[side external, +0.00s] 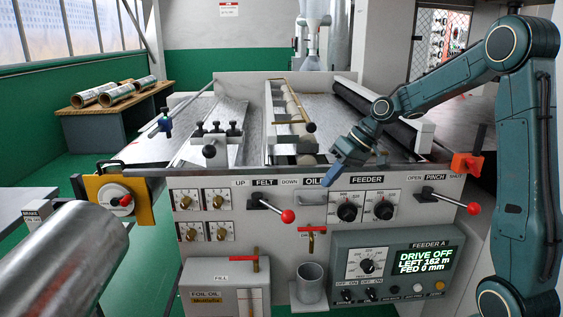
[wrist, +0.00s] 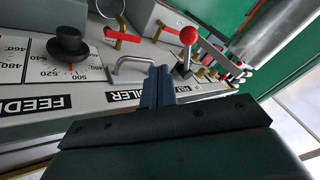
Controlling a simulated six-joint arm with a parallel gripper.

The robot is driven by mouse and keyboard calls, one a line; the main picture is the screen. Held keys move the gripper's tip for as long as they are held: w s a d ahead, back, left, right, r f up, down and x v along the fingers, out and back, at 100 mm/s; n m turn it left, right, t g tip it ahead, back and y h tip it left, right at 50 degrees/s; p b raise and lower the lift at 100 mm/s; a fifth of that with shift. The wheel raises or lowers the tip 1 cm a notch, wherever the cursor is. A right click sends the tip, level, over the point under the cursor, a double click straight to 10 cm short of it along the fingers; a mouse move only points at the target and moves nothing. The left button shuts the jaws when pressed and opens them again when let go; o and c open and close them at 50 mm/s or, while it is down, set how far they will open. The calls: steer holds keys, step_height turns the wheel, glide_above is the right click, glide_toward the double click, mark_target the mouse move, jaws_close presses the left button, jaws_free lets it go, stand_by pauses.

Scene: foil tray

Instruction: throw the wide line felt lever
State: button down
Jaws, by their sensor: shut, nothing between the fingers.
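My gripper (side external: 340,172) is in front of and above the panel, near the OILER and FEEDER labels, up and right of the lever. In the wrist view my gripper (wrist: 158,72) has its blue fingers shut together, empty and apart from the lever.
A similar red-knobbed PINCH lever (side external: 452,200) is farther right. A metal handle (wrist: 133,66) and black dials (side external: 347,212) share the panel. Below are a red-handled valve (side external: 311,236) and the feeder display box (side external: 395,265). A large metal roll (side external: 70,262) fills the lower left.

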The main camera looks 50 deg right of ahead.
steer(key=w+a+f, duration=0.3)
steer(key=a+f, duration=0.3)
steer(key=shift+w, duration=0.25)
